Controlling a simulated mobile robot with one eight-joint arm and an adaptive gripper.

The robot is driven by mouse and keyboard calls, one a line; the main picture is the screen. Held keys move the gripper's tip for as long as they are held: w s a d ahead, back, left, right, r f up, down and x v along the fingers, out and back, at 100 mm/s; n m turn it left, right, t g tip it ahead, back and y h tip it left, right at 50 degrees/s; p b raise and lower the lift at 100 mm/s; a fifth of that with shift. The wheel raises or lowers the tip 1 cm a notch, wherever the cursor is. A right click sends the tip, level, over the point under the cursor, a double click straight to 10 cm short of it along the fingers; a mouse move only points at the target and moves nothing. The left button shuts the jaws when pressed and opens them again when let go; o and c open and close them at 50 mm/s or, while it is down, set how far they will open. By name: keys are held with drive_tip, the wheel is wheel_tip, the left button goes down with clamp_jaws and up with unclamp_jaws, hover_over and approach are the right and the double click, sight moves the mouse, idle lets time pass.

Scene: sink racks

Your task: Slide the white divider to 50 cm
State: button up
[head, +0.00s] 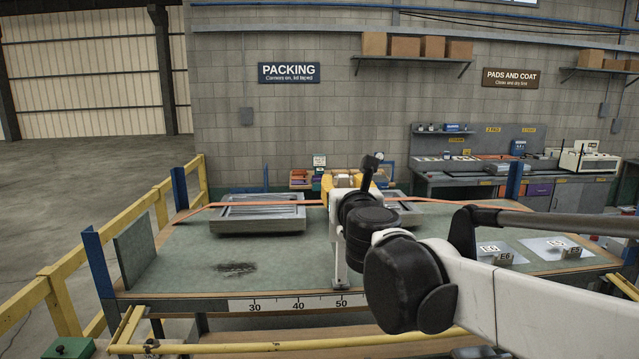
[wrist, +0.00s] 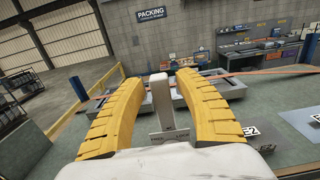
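The white divider (head: 338,262) stands upright on the green table, its lower end just above the 50 on the ruler (head: 270,304) along the front edge. My arm covers part of it and the ruler right of 50, so its exact reading is unclear. In the wrist view a white upright post (wrist: 160,100), apparently part of the divider, stands between the two yellow fingers of my gripper (wrist: 157,92). The fingers are apart, with a visible gap on each side of the post. In the head view the gripper (head: 342,182) is mostly hidden behind my arm.
A grey metal frame (head: 258,213) lies on the table left of the divider, and another (head: 405,213) lies to the right. An orange strap (head: 225,205) crosses the back. Marked blocks (head: 503,258) stand at the right. A yellow rail (head: 250,347) runs along the front.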

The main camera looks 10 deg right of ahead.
drive_tip(key=shift+s, duration=0.1)
drive_tip(key=s, duration=1.1)
drive_tip(key=shift+s+a, duration=0.2)
drive_tip(key=shift+s, duration=0.2)
drive_tip(key=s+d+f+m+g+h+b, duration=0.15)
drive_tip(key=d+f+m+b, duration=0.4)
drive_tip(key=f, duration=0.55)
drive_tip(key=s+d+f+m+g+h+b, duration=0.1)
drive_tip(key=s+d+f+m+g+b, duration=0.15)
drive_tip(key=f+m+b, duration=0.65)
drive_tip(key=s+d+f+m+g+h+b, duration=0.1)
drive_tip(key=s+d+f+m+b, duration=0.3)
drive_tip(key=f, duration=0.8)
drive_tip(key=s+a+f+m+g+y+b, duration=0.1)
drive_tip(key=f+m+b, duration=0.4)
drive_tip(key=f, duration=0.5)
drive_tip(key=s+a+f+m+g+y+b, duration=0.1)
drive_tip(key=s+f+m+b, duration=0.4)
drive_tip(key=f, duration=0.5)
drive_tip(key=s+a+f+m+g+y+b, duration=0.2)
drive_tip(key=f+m+b, duration=0.4)
drive_tip(key=f, duration=0.4)
drive_tip(key=s+a+m+g, duration=0.1)
drive_tip(key=s+g, duration=0.1)
drive_tip(key=shift+s+a, duration=0.25)
drive_tip(key=shift+s, duration=0.1)
